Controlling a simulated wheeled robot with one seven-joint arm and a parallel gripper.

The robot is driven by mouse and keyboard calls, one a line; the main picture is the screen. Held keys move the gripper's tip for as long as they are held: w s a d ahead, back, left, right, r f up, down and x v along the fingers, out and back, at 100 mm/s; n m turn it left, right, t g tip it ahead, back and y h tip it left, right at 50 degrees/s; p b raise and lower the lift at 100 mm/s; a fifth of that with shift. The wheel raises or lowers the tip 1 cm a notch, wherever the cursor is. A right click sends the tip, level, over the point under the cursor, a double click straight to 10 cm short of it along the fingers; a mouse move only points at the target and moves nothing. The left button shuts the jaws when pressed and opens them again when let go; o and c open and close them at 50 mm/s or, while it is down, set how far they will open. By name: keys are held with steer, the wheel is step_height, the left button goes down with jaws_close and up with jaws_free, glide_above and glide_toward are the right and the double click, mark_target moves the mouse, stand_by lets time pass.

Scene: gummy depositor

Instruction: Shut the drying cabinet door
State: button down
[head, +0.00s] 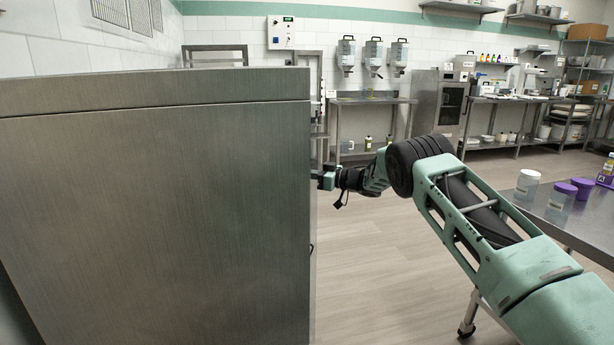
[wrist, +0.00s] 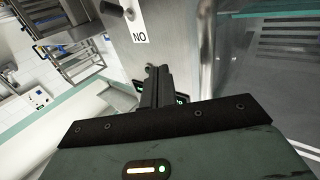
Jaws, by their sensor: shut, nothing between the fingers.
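A large brushed-steel cabinet (head: 160,210) fills the left of the head view, seen from its side. It looks like the drying cabinet, but its front and door face away, so I cannot tell there how far the door stands open. My gripper (head: 326,180) is at the cabinet's front right edge, partly hidden behind it.
A smaller steel cabinet (head: 438,105) and a bench (head: 372,100) line the back wall. The floor (head: 370,270) between is clear.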

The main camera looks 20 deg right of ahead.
steer(key=d, duration=0.8)
steer(key=s+d+r+m+t+h, duration=0.25)
steer(key=s+r+m+h, duration=0.25)
steer(key=r+m+h, duration=0.45)
steer(key=s+a+f+g+h, duration=0.1)
steer(key=s+a+f+g, duration=0.3)
steer(key=s, duration=1.1)
steer(key=s+a+f+g+h, duration=0.1)
steer(key=s+a+f+g, duration=0.3)
steer(key=s, duration=1)
steer(key=s+a+f+g+h, duration=0.2)
steer(key=s+a+f+g, duration=0.25)
steer(key=s, duration=1.05)
steer(key=s+a+r+n+g+p, duration=0.1)
steer(key=s+a+r+n+p, duration=0.3)
steer(key=a, duration=0.5)
steer(key=s+a+r+n+g+y+p, duration=0.1)
steer(key=s+a+r+n+p, duration=0.3)
steer(key=s+a+r, duration=0.4)
steer(key=shift+s+a+g, duration=0.3)
steer(key=shift+s+a, duration=0.25)
steer(key=shift+a, duration=0.2)
